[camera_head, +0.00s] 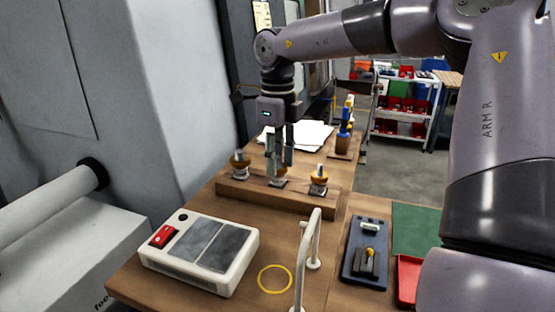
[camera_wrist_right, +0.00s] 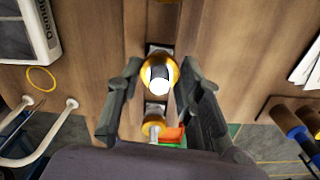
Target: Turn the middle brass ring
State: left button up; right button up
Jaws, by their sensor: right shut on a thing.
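Three brass rings sit in a row on a wooden block (camera_head: 300,201), each on a small metal base. The left ring (camera_head: 240,166) and right ring (camera_head: 319,178) stand free. The middle brass ring (camera_head: 277,181) is under my right gripper (camera_head: 279,168), which points straight down and partly hides it. In the right wrist view, the fingers of the right gripper (camera_wrist_right: 159,75) are on either side of the middle ring (camera_wrist_right: 173,73), shut on it. Another brass ring (camera_wrist_right: 153,127) shows nearer the bottom of that view. My left gripper is not in view.
A white box with a red switch (camera_head: 163,236), a yellow circle (camera_head: 275,279) and a pale rail (camera_head: 309,245) are in front of the block. A blue-grey tray (camera_head: 364,263) lies at right. Papers (camera_head: 306,134) and a tool stand (camera_head: 343,146) are behind.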

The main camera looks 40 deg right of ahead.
jog(key=shift+r, duration=0.1)
jog(key=o, duration=1.2)
jog(key=shift+c, duration=0.2)
notch_tip(320, 180, up, 12)
dwell(0.4)
